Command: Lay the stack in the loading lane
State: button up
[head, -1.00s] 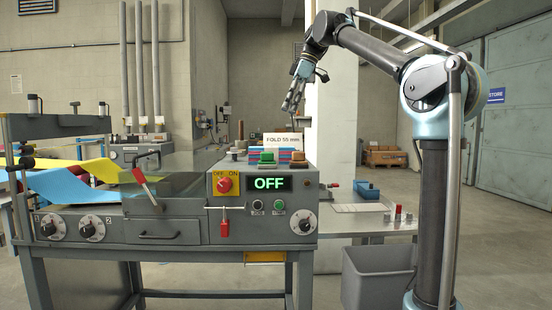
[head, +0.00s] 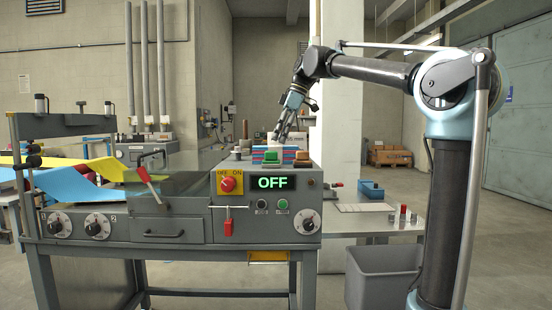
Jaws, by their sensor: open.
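A striped stack (head: 258,153) in blue, red and pale layers sits on top of the grey machine (head: 165,232), partly hidden behind the green and orange buttons. My gripper (head: 280,139) is open and points down just above the stack. In this view I cannot tell whether its fingertips touch the stack. A white marking in front of my fingers is mostly covered, and its text is not readable. I cannot make out for sure which surface is the loading lane.
The machine's display reads OFF, beside a red switch (head: 227,184). Yellow and blue cloth (head: 78,182) runs in at the left. A side table with a white sheet (head: 364,208) and a blue block (head: 370,189) stands at the right, above a grey bin (head: 383,278).

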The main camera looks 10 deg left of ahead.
jog(key=shift+d+x, duration=0.15)
jog(key=shift+x, duration=1.2)
jog(key=shift+d+x, duration=0.1)
jog(key=shift+x, duration=1.25)
jog(key=c, duration=0.9)
notch_tip(320, 180, up, 10)
